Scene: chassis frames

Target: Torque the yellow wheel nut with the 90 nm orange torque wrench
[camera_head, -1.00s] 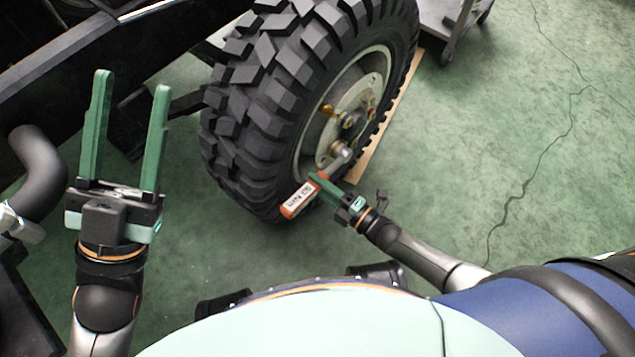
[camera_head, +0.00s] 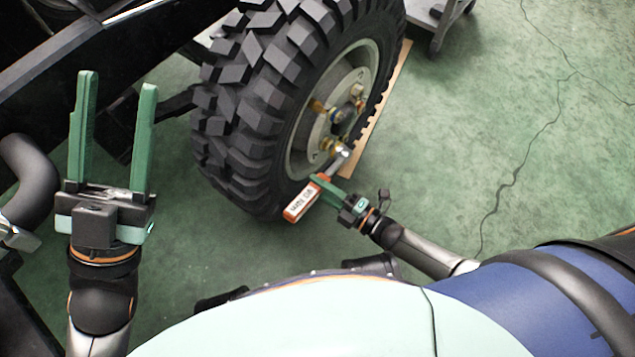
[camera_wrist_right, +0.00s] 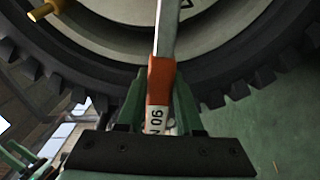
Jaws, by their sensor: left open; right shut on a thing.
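The orange torque wrench (camera_head: 301,203), labelled 90 Nm, is in my right gripper (camera_head: 324,187), which is shut on its orange handle. Its metal shaft points up to the wheel hub, and its head lies close beside the lowest yellow wheel nut (camera_head: 326,144); I cannot tell whether they touch. Other yellow pieces show on the hub (camera_head: 338,115). In the right wrist view the orange handle (camera_wrist_right: 161,80) sits between the fingers; the wrench head is out of frame, and a yellow piece (camera_wrist_right: 45,9) shows at upper left. My left gripper (camera_head: 115,85) is open and empty, away from the wheel.
The large black knobbly tyre (camera_head: 240,120) stands beside the dark chassis frame (camera_head: 50,85). A wooden strip (camera_head: 375,125) lies on the floor along its right side. A grey cart (camera_head: 435,20) stands at the top. The green floor at right is clear.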

